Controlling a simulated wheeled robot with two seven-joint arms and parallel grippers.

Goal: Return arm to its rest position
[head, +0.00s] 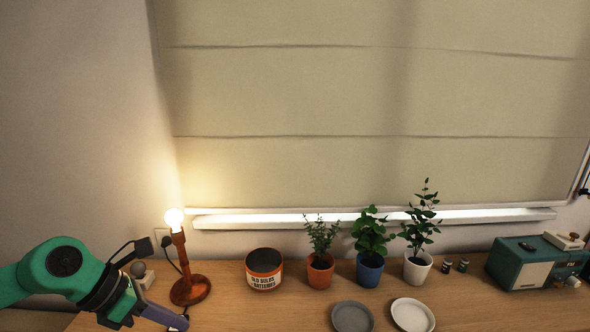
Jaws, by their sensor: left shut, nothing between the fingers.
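My left arm comes in at the lower left, with green links and a black wrist. My left gripper (180,321) points to the lower right, low over the left part of the wooden counter. It is shut and holds nothing. It is in front of the base of the lit lamp (180,253), and I cannot tell how far apart the two are. My right arm and gripper are not in view.
On the counter (270,312) stand an orange-and-white tin (264,278), three potted plants (369,271), a grey dish (352,317), a white dish (412,315), two small jars (455,266) and a teal box-shaped appliance (530,264). A plug and cord (170,250) are by the lamp.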

